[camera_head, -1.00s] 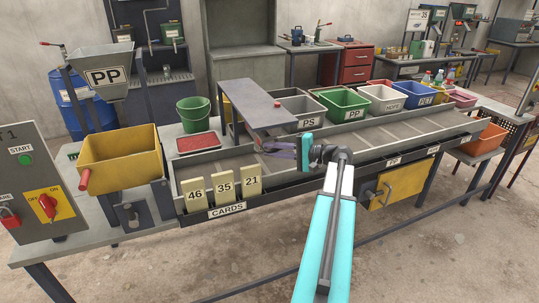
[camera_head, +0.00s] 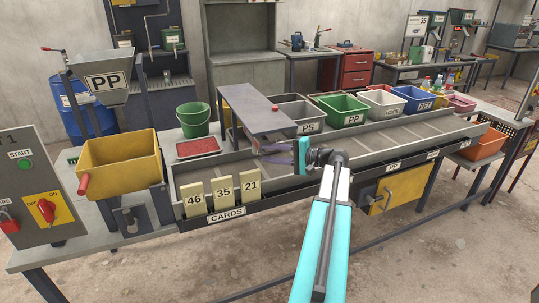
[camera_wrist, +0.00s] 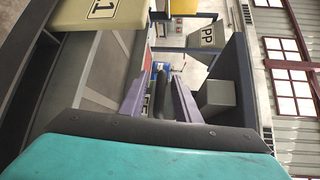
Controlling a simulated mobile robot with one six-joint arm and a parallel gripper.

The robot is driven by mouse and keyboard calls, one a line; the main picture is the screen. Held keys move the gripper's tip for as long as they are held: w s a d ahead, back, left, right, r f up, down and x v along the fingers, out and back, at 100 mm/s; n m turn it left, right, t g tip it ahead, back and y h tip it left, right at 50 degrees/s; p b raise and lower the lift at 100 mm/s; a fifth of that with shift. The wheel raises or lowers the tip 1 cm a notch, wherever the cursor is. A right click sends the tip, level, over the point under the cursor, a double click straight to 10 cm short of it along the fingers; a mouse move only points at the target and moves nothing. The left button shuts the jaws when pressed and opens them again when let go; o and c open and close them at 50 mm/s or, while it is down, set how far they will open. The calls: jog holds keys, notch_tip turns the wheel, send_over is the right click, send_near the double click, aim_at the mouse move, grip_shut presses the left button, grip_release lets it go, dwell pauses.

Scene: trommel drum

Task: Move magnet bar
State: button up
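I cannot surely identify the magnet bar in the head view. In the wrist view a dark, round-ended rod (camera_wrist: 161,82), perhaps its handle, shows between my fingers, with gaps visible on both sides. A grey block (camera_wrist: 214,96) lies to the right of the fingers, near the grey bridge (camera_wrist: 240,75). My gripper (camera_wrist: 158,98) is open, its two purple fingers apart. In the head view my gripper (camera_head: 268,152) points left, low over the sorting trough (camera_head: 232,166), beside the raised grey bridge (camera_head: 248,104). What lies beneath the bridge is mostly hidden.
Cards 46, 35 and 21 (camera_head: 222,189) stand at the trough's front left. A yellow bin (camera_head: 120,158), red tray (camera_head: 198,147) and green bucket (camera_head: 193,117) are to the left. Labelled bins, including a green PP bin (camera_head: 343,108), line the back. The trough's right half is clear.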

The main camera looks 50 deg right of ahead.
jog(key=b+v, duration=0.2)
jog(key=v, duration=1.1)
jog(key=shift+s, duration=0.35)
jog(key=shift+s+d, duration=0.1)
